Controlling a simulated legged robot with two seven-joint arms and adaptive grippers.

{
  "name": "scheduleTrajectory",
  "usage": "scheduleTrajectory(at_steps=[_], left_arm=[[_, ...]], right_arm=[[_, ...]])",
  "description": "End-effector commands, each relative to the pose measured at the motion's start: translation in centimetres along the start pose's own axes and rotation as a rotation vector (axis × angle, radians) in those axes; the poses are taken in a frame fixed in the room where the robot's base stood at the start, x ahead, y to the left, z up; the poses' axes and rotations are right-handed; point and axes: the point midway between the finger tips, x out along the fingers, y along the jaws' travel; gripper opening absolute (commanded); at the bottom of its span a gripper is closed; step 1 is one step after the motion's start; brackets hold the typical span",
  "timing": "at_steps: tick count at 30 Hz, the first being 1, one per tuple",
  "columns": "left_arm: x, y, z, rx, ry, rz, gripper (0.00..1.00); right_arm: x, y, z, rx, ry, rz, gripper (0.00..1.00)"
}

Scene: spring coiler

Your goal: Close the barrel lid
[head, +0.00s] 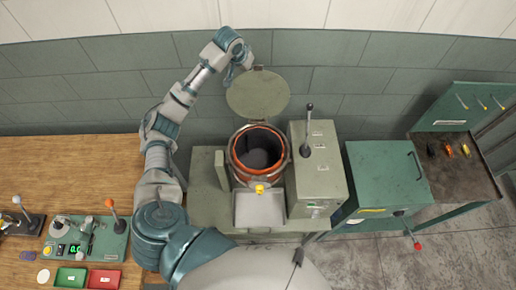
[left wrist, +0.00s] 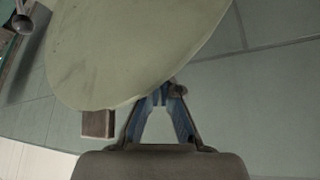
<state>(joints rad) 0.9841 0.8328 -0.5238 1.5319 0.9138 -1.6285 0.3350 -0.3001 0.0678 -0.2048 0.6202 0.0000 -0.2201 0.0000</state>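The barrel lid (head: 258,93) is a round pale-green disc standing up and open behind the barrel. The barrel (head: 236,150) has an orange-brown rim and an open, dark mouth. A yellow knob (head: 259,189) sits at its front. My left gripper (head: 246,63) is at the lid's upper edge, at the back. In the left wrist view the lid (left wrist: 125,45) fills the upper middle, and my left gripper's fingers (left wrist: 163,98) lean together at its edge; they look shut with nothing between them. The lid partly hides the tips, so contact is unclear. My right gripper is out of view.
A grey-green box with a black-knobbed lever (head: 308,130) stands right of the barrel. A green cabinet (head: 385,180) and a tool bench (head: 465,175) are farther right. A wooden table (head: 50,165) with a control panel (head: 88,238) is at left. A wall runs close behind the lid.

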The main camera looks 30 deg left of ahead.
Motion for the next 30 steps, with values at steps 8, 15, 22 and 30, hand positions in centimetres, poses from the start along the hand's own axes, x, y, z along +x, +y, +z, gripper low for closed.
scheduleTrajectory(at_steps=[8,15,22,30], left_arm=[[-0.1,0.1,0.3,0.002,-0.004,0.001,0.0],[-0.5,0.4,0.9,0.002,-0.003,0.005,0.0],[-1.7,2.1,2.5,0.003,-0.004,0.005,0.0],[-2.5,3.4,3.6,0.002,-0.006,0.004,0.0]], right_arm=[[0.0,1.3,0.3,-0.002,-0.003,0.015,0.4],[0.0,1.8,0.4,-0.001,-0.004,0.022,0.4],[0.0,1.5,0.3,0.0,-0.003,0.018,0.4],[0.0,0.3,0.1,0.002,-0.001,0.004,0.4]])
